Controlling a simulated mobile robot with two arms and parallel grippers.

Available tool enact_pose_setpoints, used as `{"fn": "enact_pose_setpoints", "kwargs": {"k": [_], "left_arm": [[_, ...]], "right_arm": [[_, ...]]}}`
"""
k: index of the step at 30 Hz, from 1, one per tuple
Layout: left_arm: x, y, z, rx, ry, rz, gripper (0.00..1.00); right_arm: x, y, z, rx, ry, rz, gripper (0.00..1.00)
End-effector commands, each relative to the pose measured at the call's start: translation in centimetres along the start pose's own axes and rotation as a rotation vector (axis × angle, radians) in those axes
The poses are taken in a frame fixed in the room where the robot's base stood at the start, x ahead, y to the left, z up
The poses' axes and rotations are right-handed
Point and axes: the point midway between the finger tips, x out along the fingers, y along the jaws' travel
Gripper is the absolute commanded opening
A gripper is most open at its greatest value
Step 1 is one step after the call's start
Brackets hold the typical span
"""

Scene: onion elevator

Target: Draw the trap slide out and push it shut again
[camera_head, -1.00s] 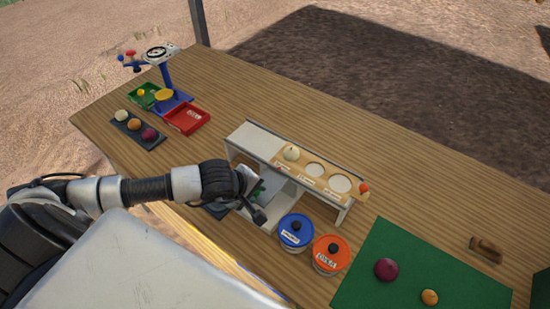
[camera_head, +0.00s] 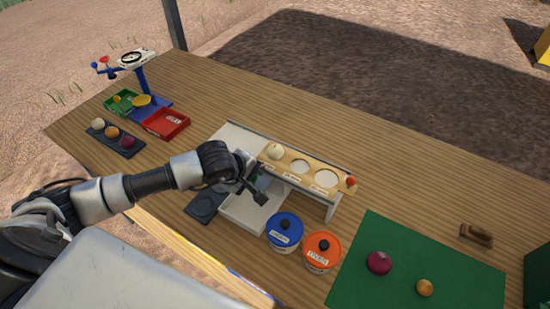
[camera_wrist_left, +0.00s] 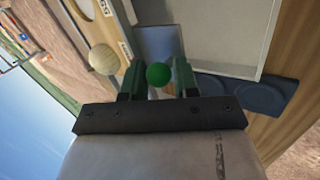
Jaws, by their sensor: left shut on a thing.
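The wooden rack (camera_head: 322,171) has round holes and a red knob at its right end. A pale onion (camera_head: 275,152) sits in its left hole and shows in the left wrist view (camera_wrist_left: 103,58). My left gripper (camera_head: 258,186) is at the rack's front left. In the left wrist view its fingers (camera_wrist_left: 158,80) are shut around a green round knob (camera_wrist_left: 158,74). A grey plate (camera_wrist_left: 160,42) lies just beyond the knob; I cannot tell how far the slide is out. A pale tray (camera_head: 247,212) lies below the gripper. My right gripper is not in view.
A dark holder (camera_head: 205,204) lies left. A green mat (camera_head: 440,260) with two onions is at right. A scale (camera_head: 145,85) stands far left.

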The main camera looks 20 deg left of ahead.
Motion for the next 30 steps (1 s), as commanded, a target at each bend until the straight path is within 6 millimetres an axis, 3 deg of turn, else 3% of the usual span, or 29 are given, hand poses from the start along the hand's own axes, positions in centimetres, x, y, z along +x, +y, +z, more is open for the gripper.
{"fn": "enact_pose_setpoints", "kwargs": {"k": [9, 22, 23, 28, 30], "left_arm": [[1.4, 1.3, -0.3, 0.000, -0.001, -0.005, 0.04], [1.6, 2.0, -0.4, 0.000, -0.004, -0.006, 0.04], [1.6, 2.0, -0.4, 0.000, -0.004, -0.006, 0.33], [1.6, 2.0, -0.4, -0.001, -0.003, -0.006, 0.59], [1.6, 1.9, -0.4, -0.001, -0.003, -0.008, 0.59]], "right_arm": [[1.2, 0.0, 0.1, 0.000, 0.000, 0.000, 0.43], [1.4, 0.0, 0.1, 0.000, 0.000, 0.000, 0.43], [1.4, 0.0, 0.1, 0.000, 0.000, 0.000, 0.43], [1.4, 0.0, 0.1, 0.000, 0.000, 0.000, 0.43], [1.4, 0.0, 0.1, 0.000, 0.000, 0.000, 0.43]]}}
